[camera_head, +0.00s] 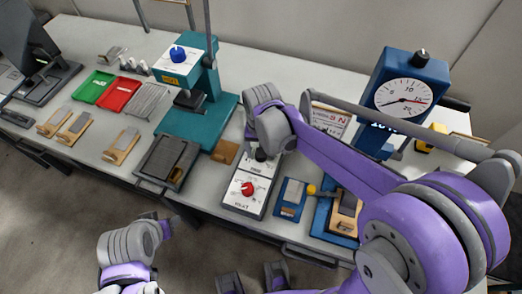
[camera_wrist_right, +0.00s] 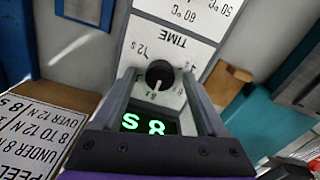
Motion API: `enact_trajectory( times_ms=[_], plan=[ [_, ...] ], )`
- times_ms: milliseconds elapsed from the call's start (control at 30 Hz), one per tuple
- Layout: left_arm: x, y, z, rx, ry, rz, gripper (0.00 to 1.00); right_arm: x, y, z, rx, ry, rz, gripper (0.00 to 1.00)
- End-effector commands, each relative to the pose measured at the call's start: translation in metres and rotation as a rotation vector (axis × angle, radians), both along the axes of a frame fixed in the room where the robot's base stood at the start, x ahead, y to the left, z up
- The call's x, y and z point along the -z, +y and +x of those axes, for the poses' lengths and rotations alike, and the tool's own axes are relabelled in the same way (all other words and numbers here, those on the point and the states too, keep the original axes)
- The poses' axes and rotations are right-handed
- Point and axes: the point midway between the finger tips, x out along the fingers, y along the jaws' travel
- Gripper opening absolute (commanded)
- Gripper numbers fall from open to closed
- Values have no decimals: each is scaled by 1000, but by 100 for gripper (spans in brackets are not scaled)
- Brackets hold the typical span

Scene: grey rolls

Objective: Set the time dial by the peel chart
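The time dial is a black knob (camera_wrist_right: 160,75) with a white pointer, below the TIME label on a white panel. Its pointer aims down at the 8 s mark, and the green display (camera_wrist_right: 148,124) reads 8 S. My right gripper (camera_wrist_right: 160,95) is open, with its fingers on either side of the knob; contact is unclear. The peel chart (camera_wrist_right: 35,135) lies at left in the right wrist view, partly cut off, with rows under 8, 8 to 12 and over 12 N. The control box (camera_head: 246,191) also carries a red knob. My left gripper (camera_head: 251,281) is open and empty, low in front of the bench.
A blue gauge (camera_head: 400,70) stands at right; its exact reading is unclear. A teal press (camera_head: 196,125) stands left of the control box. Green (camera_head: 94,87) and red (camera_head: 119,94) trays and several small wooden blocks lie farther left.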

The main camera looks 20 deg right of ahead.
Motion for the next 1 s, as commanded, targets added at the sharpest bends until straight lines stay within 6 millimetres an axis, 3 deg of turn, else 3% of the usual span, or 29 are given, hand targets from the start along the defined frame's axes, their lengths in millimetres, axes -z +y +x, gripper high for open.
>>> enact_trajectory(
  times_ms=[267, 700, 1000],
  plan=[
    [-1, 0, 0, 0, -1, 0, 59, -9, 0, 0, 0, 0, 0, 74],
    [-10, 0, 3, 0, -5, 0, 59, -90, 0, 0, 0, 0, 0, 74],
    [-11, 0, 3, 0, -5, 0, 59, -108, 0, 0, 0, 0, 0, 74]
  ],
)
